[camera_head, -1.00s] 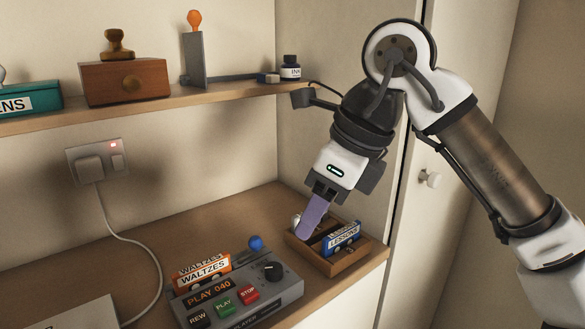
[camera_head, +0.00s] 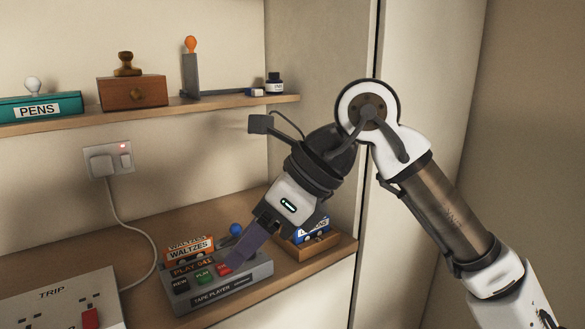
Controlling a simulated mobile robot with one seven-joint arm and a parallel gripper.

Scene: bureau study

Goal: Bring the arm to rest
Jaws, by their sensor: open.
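My gripper (camera_head: 240,252) is at the end of my arm, above the right part of the grey tape player (camera_head: 247,284). Its purple fingers point down and left, and their tips show just beside the red STOP button (camera_head: 223,268). I cannot tell whether they touch the player. Nothing shows between the fingers. They hide part of the player's top, including its black knob. My arm comes in from the lower right and bends at an elbow in front of the tall pale door.
An orange WALTZES cassette (camera_head: 188,249) stands at the player's back. Right of it, a wooden tray (camera_head: 316,247) holds a blue cassette (camera_head: 312,230), partly hidden by my gripper. A TRIP socket box (camera_head: 50,312) is front left. The shelf (camera_head: 160,112) above holds several objects.

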